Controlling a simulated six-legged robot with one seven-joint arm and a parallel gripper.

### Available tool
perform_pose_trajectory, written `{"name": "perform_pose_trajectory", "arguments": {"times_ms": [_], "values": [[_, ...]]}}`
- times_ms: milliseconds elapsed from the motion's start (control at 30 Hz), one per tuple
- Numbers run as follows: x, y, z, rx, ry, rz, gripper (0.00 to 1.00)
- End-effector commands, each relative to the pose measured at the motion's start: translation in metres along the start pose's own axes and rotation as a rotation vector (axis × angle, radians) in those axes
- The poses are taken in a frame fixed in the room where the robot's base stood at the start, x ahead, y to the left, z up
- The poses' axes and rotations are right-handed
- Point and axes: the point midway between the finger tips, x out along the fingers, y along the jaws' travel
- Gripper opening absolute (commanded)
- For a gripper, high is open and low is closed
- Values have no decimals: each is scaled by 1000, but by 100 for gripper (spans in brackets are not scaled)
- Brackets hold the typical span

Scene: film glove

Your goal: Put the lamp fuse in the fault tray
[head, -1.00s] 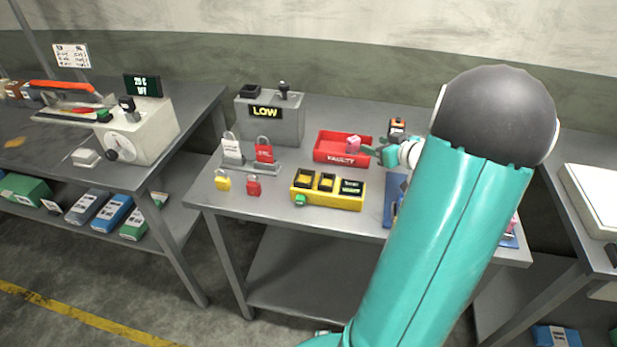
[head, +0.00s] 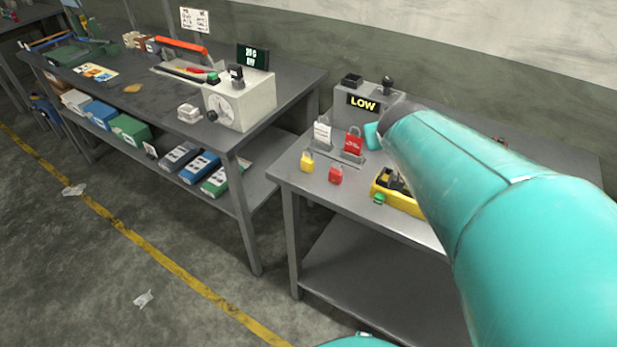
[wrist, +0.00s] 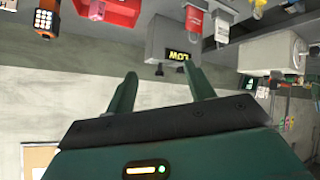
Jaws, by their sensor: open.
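The red fault tray (wrist: 122,12) is at the top of the wrist view, which is upside down and cuts the tray off. A small pale pink block (wrist: 96,10) shows in it and looks like the lamp fuse; the frame edge crops it. My gripper (wrist: 164,76) is open, with nothing between its two green fingers, and is apart from the tray. In the head view my teal arm hides the tray, the fuse and my gripper.
The grey LOW box (head: 361,104), padlocks (head: 353,142) and yellow unit (head: 396,193) stand on the bench beside my arm. An orange keypad device (wrist: 44,18) is next to the tray in the wrist view. Another bench (head: 140,88) with a dial instrument (head: 240,104) stands left; floor ahead is mostly clear.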

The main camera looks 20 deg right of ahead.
Motion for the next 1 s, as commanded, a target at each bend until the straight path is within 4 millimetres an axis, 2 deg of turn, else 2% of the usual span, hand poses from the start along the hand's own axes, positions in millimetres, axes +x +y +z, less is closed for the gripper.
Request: {"name": "perform_pose_trajectory", "arguments": {"times_ms": [33,200,300,433,600,1000], "values": [[-19,-19,6,-4,-25,-33,54],[-76,-75,47,-22,-157,-177,54],[-109,-104,74,-51,-234,-280,54],[-140,-128,101,-88,-307,-390,54],[-154,-138,114,-108,-343,-440,54],[-153,-137,113,-106,-343,-437,54]]}}
